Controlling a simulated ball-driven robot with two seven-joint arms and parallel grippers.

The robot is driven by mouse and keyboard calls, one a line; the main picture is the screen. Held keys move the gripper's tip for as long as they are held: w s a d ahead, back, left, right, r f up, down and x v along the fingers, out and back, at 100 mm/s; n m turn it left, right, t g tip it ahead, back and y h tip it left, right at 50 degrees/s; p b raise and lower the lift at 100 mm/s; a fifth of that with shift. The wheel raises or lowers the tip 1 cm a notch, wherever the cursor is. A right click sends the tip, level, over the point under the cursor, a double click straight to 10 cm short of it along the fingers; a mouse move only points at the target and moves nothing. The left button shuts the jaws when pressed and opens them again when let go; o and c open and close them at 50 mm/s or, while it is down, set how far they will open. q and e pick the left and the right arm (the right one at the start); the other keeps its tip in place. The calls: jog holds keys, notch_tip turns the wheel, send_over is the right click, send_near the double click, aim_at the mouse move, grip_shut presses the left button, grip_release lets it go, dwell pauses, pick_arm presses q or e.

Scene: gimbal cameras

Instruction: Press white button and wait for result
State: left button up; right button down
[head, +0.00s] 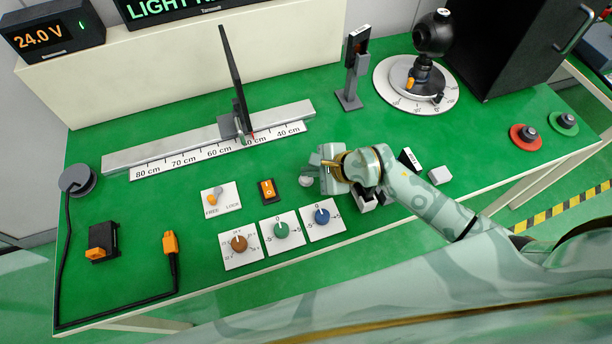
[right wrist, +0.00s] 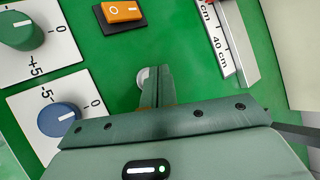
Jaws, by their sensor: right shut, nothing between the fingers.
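A small round white button (head: 306,181) sits on the green tabletop, right of the orange rocker switch. In the right wrist view the button (right wrist: 142,76) shows only in part, with the fingertips covering the rest. My right gripper (head: 315,166) is shut and empty, its closed fingertips over or right beside the button. The fingertips (right wrist: 158,72) also show in the right wrist view. Whether they touch or press the button I cannot tell. My left gripper is not in view.
An orange rocker switch (head: 268,190), a blue knob (head: 322,216) and a green knob (head: 281,230) lie close by. A ruler rail (head: 175,150) runs behind. A green display (head: 180,8), its text cropped, stands at the back.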

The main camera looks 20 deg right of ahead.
aim_at(311, 180)
jog(key=shift+f, duration=0.4)
jog(key=shift+f+b, duration=0.3)
jog(key=shift+f, duration=0.1)
dwell(0.5)
jog(key=shift+r, duration=0.1)
jog(key=shift+r+p, duration=0.75)
jog(key=shift+p, duration=0.1)
notch_tip(311, 180, up, 5)
jog(key=p, duration=0.5)
jog(key=shift+r, duration=0.1)
dwell(0.7)
